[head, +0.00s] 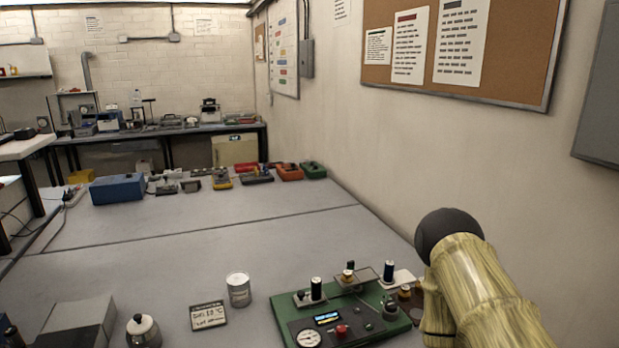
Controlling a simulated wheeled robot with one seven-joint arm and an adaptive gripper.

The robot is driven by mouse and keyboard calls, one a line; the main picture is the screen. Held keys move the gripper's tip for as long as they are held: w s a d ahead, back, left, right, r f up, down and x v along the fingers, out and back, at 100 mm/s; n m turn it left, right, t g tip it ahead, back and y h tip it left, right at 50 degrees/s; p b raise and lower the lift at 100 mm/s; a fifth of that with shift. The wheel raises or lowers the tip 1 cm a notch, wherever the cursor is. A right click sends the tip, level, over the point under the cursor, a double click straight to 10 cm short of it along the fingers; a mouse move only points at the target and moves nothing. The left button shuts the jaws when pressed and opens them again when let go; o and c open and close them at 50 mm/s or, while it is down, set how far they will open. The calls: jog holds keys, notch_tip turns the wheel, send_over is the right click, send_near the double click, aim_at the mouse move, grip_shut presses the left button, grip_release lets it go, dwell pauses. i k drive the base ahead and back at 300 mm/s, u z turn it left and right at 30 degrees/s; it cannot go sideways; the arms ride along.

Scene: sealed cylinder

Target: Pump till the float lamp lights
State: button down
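A green apparatus board (285,318) lies at the front right of the bench. I cannot tell which part is the pump or the float lamp, or whether a lamp is lit. My arm, in a pale striped cover, rises right of the board. My gripper is not in view.
A blue box (118,189) and several instruments line the bench's back. Mid-bench is clear; a wall borders the right.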

aim_at(391, 306)
jog(key=k, duration=0.55)
jog(key=z, duration=0.55)
jog(key=i, duration=1.45)
jog(key=u, duration=0.2)
